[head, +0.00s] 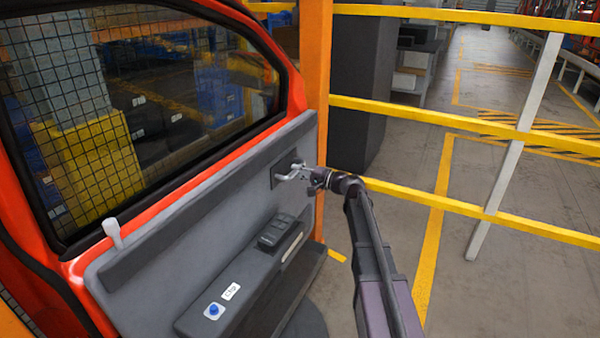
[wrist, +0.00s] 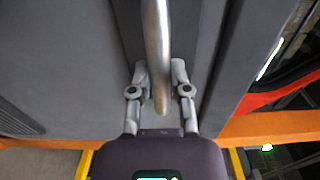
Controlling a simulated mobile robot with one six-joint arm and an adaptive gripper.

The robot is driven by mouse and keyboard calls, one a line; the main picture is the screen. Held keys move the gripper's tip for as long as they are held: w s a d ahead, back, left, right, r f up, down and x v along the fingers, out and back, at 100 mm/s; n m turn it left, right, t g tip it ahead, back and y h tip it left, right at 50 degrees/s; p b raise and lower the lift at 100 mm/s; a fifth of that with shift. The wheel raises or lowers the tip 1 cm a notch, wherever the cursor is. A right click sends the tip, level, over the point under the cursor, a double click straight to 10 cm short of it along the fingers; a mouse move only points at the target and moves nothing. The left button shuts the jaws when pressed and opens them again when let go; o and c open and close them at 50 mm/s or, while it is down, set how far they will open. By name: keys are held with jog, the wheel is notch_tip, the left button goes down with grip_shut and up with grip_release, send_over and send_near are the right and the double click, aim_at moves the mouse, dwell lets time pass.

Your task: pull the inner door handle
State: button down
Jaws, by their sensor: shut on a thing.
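The inner door handle (head: 291,173) is a silver metal lever set in a dark recess near the right end of the grey door panel (head: 190,210). The panel belongs to a red door with a meshed window. My gripper (head: 314,178) reaches in from the right and is shut on the handle's free end. In the wrist view the handle (wrist: 155,45) runs down between the two fingers of my gripper (wrist: 160,82). The exact contact of the fingertips is partly hidden by the handle.
An orange post (head: 317,90) stands close behind the handle end of the door, with yellow rails (head: 450,208) running right from it. An armrest with a switch block (head: 280,231) and a blue button (head: 213,310) juts out below the handle. Open floor lies beyond the rails.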

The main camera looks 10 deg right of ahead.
jog(key=shift+v, duration=1.1)
dwell(0.3)
jog(key=shift+w+a, duration=0.3)
jog(key=shift+a, duration=0.3)
dwell(1.2)
grip_release()
jog(key=shift+w, duration=0.1)
jog(key=shift+d, duration=0.2)
dwell(0.4)
jog(key=v, duration=0.9)
dwell(0.5)
jog(key=shift+a, duration=0.25)
